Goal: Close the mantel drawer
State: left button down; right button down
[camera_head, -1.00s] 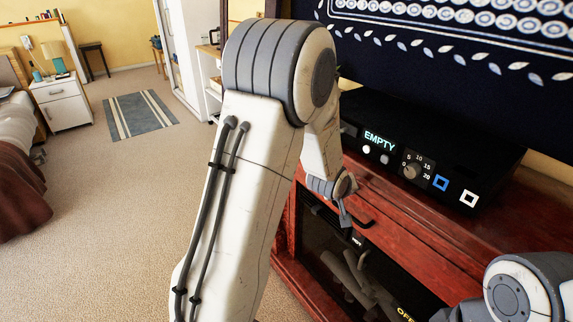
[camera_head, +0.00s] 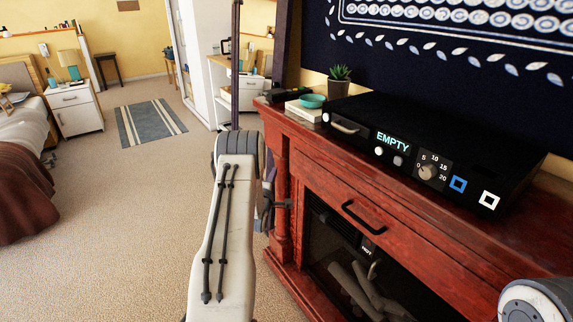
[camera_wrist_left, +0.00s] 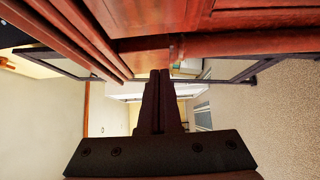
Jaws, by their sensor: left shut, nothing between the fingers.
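The mantel drawer (camera_head: 400,229) is in the red wooden mantel (camera_head: 450,210), below its top in the head view. It has a black bar handle (camera_head: 364,217). Its front looks about flush with the frame around it; I see no clear gap. My right gripper is not in view.
On the mantel top stand a black device (camera_head: 440,150) reading EMPTY, a teal bowl (camera_head: 312,101) and a potted plant (camera_head: 339,85). A fireplace (camera_head: 350,270) is below the drawer. Carpet is clear to the left, with a striped rug (camera_head: 150,122) farther back.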

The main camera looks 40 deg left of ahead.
pick_arm(q)
jog(key=w, duration=0.8)
jog(key=shift+w+a, duration=0.35)
jog(key=shift+a, duration=0.05)
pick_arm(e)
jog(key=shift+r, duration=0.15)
